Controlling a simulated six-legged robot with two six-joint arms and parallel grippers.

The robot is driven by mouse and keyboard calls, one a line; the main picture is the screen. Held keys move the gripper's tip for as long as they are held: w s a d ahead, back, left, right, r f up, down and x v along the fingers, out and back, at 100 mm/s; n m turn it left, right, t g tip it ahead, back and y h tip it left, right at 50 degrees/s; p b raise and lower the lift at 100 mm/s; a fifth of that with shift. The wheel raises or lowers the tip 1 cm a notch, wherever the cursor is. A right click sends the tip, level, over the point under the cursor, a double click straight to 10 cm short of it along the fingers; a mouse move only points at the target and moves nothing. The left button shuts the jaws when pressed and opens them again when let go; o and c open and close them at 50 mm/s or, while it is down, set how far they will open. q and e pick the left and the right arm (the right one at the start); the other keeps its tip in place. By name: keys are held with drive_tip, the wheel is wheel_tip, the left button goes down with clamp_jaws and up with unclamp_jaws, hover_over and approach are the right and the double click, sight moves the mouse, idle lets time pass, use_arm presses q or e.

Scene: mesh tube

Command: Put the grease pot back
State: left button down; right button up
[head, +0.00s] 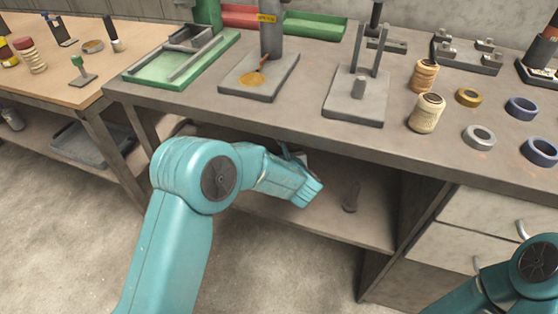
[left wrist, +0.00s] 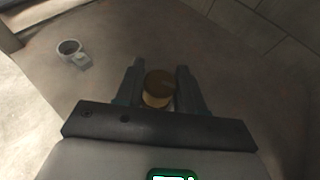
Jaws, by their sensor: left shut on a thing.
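My left gripper (left wrist: 160,90) is shut on a small round pot with a brown top and a tan side, which I take to be the grease pot (left wrist: 159,87). The pot sits between the two dark fingers in the left wrist view. In the head view my left arm reaches under the front edge of the grey bench, above its lower shelf (head: 325,222). There the gripper (head: 292,153) is mostly hidden behind my own wrist, and the pot cannot be made out. I cannot tell whether the pot touches the shelf. My right gripper is out of view.
A small dark object (head: 351,196) stands on the lower shelf, right of my left wrist. A grey ring-shaped piece (left wrist: 69,47) shows in the left wrist view. The bench top (head: 300,115) above carries a green tray (head: 178,62), stands and spools. Drawers (head: 480,222) are at right.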

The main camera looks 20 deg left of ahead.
use_arm(q)
wheel_tip(320, 180, down, 4)
drive_tip(key=shift+w+r+b, duration=0.1)
drive_tip(key=shift+r+b, duration=0.1)
drive_tip(key=shift+b, duration=0.3)
drive_tip(key=shift+r, duration=0.1)
drive_tip(key=c, duration=0.7)
unclamp_jaws()
drive_tip(key=shift+f, duration=0.2)
